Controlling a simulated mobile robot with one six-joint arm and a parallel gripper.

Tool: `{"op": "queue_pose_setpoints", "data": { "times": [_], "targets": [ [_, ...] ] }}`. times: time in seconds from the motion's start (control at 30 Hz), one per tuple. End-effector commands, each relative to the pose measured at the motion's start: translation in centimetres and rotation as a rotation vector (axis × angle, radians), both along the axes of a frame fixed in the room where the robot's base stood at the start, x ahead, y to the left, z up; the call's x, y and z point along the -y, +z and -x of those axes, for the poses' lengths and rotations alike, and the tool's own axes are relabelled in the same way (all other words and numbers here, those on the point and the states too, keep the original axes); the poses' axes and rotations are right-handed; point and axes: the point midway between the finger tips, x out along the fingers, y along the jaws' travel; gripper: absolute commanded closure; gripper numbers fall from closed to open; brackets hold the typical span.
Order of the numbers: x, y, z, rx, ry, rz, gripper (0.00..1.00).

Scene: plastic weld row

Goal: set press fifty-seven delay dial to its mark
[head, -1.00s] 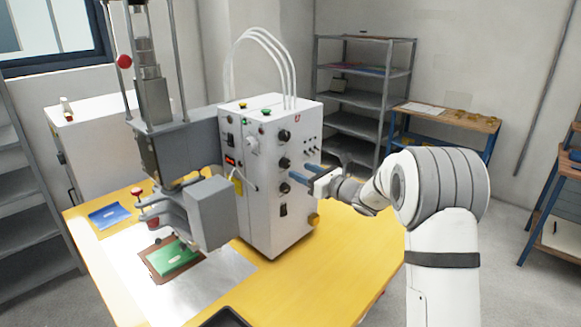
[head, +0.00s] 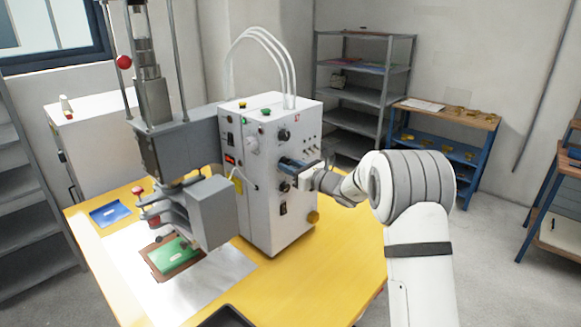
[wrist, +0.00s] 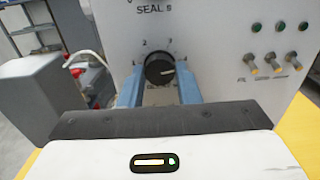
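The press control box (head: 262,215) is white, with a column of black dials on its front. In the wrist view a black dial (wrist: 160,70) sits between the two blue fingers of my gripper (wrist: 159,78), with a small gap on each side. Its pale pointer line points to the right. Scale numbers ring it, "SEAL s" is printed above, and the lettering below is mostly hidden. In the head view my gripper (head: 285,164) is at the panel and covers this dial. Another dial (head: 284,135) shows above it, and one (head: 285,187) below.
Toggle switches (wrist: 271,66) with green lamps stand right of the dial. The press head (head: 212,212) stands left, over a green piece (head: 176,253) on the yellow table (head: 310,275). Shelves (head: 365,95) stand behind.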

Motion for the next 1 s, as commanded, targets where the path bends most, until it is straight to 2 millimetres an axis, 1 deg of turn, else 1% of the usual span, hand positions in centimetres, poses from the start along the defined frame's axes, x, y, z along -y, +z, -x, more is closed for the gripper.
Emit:
{"op": "queue_pose_setpoints", "data": {
  "times": [0.03,0.23,0.57,0.77,1.0],
  "targets": [
    [0.0,0.0,0.0,0.000,0.000,0.000,0.77],
    [0.0,0.0,0.0,0.000,0.000,0.000,0.93],
    [0.0,-0.4,0.0,0.045,0.000,0.034,0.93],
    [0.0,-0.8,0.0,0.141,0.000,0.107,0.93],
    [0.0,-1.0,0.0,0.313,0.000,0.239,0.93]
  ]
}}
